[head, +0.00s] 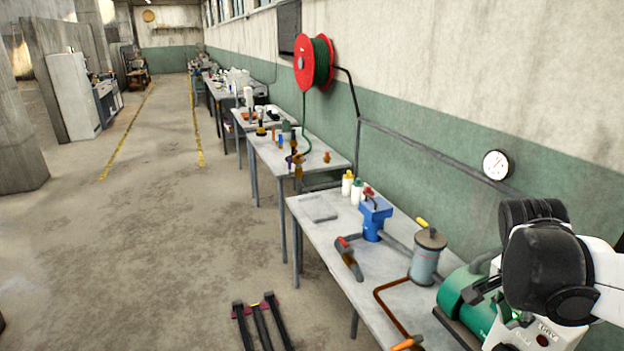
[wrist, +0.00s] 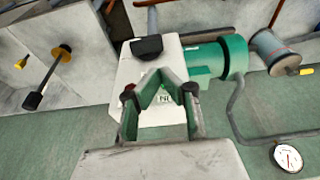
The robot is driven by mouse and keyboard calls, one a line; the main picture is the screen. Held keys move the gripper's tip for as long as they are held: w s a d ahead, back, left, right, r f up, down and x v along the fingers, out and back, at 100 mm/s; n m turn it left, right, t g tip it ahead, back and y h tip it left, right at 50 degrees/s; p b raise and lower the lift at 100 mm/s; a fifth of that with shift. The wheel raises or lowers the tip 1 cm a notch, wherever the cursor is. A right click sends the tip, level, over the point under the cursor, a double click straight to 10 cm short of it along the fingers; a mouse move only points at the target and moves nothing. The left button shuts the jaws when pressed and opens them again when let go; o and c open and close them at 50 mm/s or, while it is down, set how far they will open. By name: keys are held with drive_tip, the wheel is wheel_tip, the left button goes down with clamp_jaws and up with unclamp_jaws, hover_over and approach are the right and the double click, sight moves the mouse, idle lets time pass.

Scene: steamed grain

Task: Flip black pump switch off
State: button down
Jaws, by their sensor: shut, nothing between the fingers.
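The black pump switch (wrist: 147,46) sits on a white control box (wrist: 128,72) in the wrist view. The box stands beside the green pump (wrist: 215,58). In the head view the pump (head: 462,291) and the box (head: 525,331) are at the lower right, partly covered by my arm. My gripper (wrist: 159,76) is shut and empty, its fingertips meeting over the box face just below the switch in the wrist view. I cannot tell whether the tips touch the box. Part of a label shows between the fingers. The switch cannot be made out clearly in the head view.
A grey canister (head: 425,262), a blue device (head: 374,216) and copper pipe (head: 384,309) share the table (head: 315,233) left of the pump. A gauge (head: 496,165) hangs on the wall behind. The floor to the left is mostly open.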

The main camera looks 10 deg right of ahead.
sight(499, 347)
drive_tip(key=b+x, duration=0.3)
drive_tip(key=x, duration=0.2)
drive_tip(key=a+b+x, duration=0.1)
drive_tip(key=b+x, duration=0.1)
drive_tip(key=shift+s+d+f+b, duration=0.15)
drive_tip(key=shift+f+b, duration=0.15)
drive_tip(key=shift+f, duration=0.25)
drive_tip(key=shift+w+g, duration=0.2)
drive_tip(key=shift+g, duration=0.1)
drive_tip(key=shift+b, duration=0.3)
